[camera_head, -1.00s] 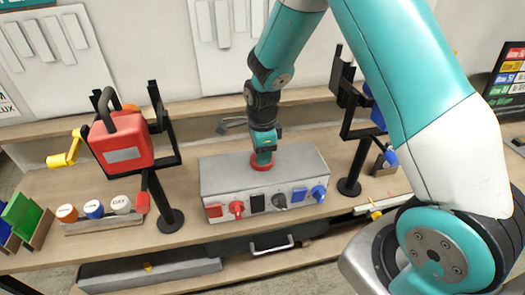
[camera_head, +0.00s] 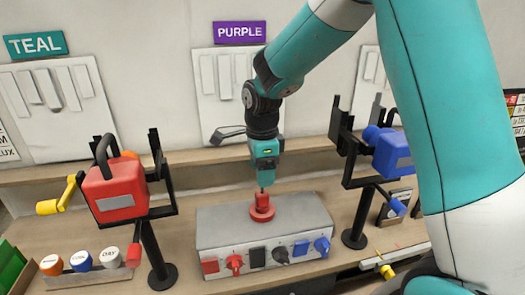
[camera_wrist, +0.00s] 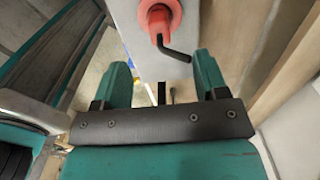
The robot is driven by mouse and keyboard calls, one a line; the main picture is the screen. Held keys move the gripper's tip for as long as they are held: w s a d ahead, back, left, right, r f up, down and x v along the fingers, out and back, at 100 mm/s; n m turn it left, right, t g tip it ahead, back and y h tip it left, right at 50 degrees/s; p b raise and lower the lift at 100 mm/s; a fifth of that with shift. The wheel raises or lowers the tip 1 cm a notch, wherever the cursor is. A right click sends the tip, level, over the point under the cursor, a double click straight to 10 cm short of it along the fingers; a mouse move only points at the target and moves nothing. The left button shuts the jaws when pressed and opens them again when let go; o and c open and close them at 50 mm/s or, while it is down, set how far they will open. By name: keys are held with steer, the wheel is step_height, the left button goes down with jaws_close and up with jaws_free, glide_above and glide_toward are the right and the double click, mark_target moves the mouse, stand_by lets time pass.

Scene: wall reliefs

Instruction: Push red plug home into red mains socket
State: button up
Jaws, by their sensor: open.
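A red plug (camera_head: 262,197) stands upright on the grey box, in a wider round red mains socket (camera_head: 262,213). I cannot tell how deep it sits. My gripper (camera_head: 263,185) points down just above the plug. In the wrist view my gripper (camera_wrist: 163,78) is open with nothing between its fingers. The plug lies beyond the fingers there; the gap to it is hard to judge.
The grey box (camera_head: 222,233) has red, black and blue fittings on its front. A red crank unit (camera_head: 115,190) stands on a black stand at left, a blue one (camera_head: 392,152) at right. Labelled knobs (camera_head: 82,261) sit at front left. A shelf and wall run behind.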

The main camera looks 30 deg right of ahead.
mark_target(262, 193)
step_height(262, 193, up, 7)
steer(key=b, duration=0.1)
steer(key=shift+c, duration=0.3)
steer(key=shift+w+p, duration=0.1)
steer(key=shift+p, duration=0.6)
steer(key=c, duration=0.7)
steer(key=shift+w+f+p, duration=0.1)
steer(key=shift+f+p, duration=0.25)
steer(key=shift+p, duration=0.6)
steer(key=c, duration=0.4)
steer(key=shift+n, duration=0.7)
step_height(262, 193, down, 4)
steer(key=p, duration=0.5)
jaws_close()
steer(key=shift+s+f, duration=0.25)
steer(key=shift+f, duration=0.45)
step_height(262, 193, down, 6)
steer(key=b, duration=0.4)
steer(key=shift+r, duration=0.2)
